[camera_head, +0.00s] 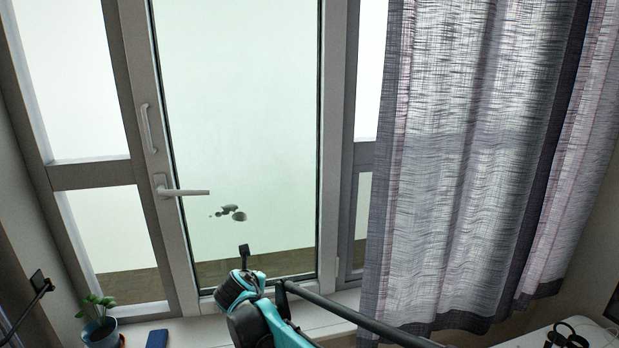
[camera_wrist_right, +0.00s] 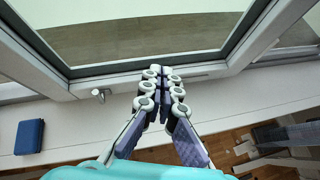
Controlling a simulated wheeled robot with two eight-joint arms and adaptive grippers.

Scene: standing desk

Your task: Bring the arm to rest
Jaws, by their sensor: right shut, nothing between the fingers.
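My right gripper (camera_wrist_right: 162,74) shows in the wrist view with its two fingers shut together and nothing between them. Its tips appear over the lower window frame and the white sill. In the head view my teal and black right arm rises from the bottom centre in front of the window; the fingers are not clear there. My left gripper is not in view.
The tall window (camera_head: 250,120) has a handle (camera_head: 182,191) and grey marks (camera_head: 233,213) on its glass. A grey curtain (camera_head: 470,150) hangs right. A potted plant (camera_head: 100,330) and a blue object (camera_head: 157,338) stand lower left. A white desk corner (camera_head: 595,335) shows lower right.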

